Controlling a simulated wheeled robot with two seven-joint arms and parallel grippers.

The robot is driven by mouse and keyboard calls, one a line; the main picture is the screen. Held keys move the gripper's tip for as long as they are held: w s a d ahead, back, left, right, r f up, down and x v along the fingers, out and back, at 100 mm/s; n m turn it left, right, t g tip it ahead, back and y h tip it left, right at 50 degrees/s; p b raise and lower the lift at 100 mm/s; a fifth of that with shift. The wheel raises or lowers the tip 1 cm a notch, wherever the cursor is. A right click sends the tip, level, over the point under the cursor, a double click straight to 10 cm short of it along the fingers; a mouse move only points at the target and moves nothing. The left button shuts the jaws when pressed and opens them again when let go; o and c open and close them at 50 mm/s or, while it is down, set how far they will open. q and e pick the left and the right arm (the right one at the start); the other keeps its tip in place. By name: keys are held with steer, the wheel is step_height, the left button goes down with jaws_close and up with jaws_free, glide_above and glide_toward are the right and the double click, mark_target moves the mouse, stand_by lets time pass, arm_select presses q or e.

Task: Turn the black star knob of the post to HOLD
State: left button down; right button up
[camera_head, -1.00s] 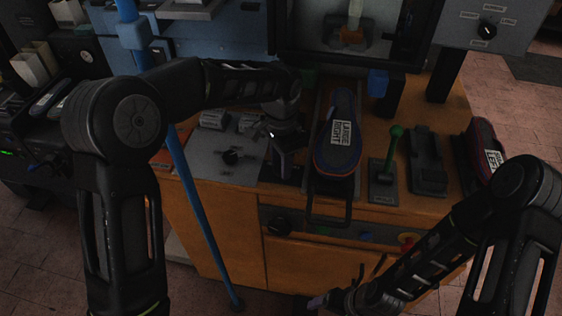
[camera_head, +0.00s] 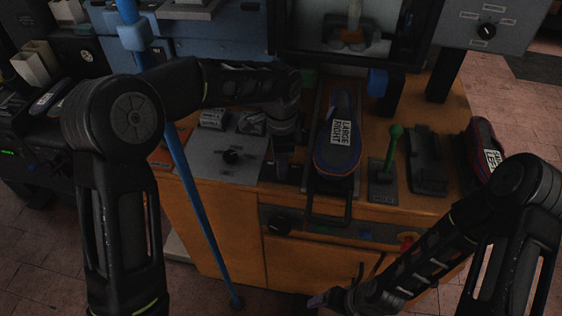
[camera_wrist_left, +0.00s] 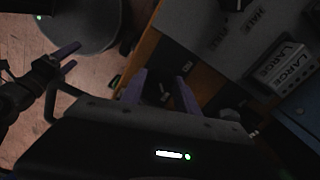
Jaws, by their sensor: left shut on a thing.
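My left gripper (camera_head: 284,172) points down over a dark panel on the bench, just left of the shoe labelled LARGE RIGHT. In the left wrist view its two purple fingers (camera_wrist_left: 160,90) stand apart with a dark part between them. I take this part to be the black star knob (camera_wrist_left: 158,93); the fingers are shut on it and its shape is mostly hidden.
The shoe (camera_head: 338,150) lies right of the left gripper. A green-knobbed lever (camera_head: 393,140) and a black holder (camera_head: 428,165) stand farther right. A blue pole (camera_head: 195,190) slants down at the bench's left.

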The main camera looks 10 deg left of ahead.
arm_select(q)
steer(key=c, duration=0.9)
jaws_free()
steer(key=shift+r, duration=0.15)
step_height(320, 180, up, 8)
steer(key=shift+f+b, duration=0.25)
steer(key=shift+b, duration=0.15)
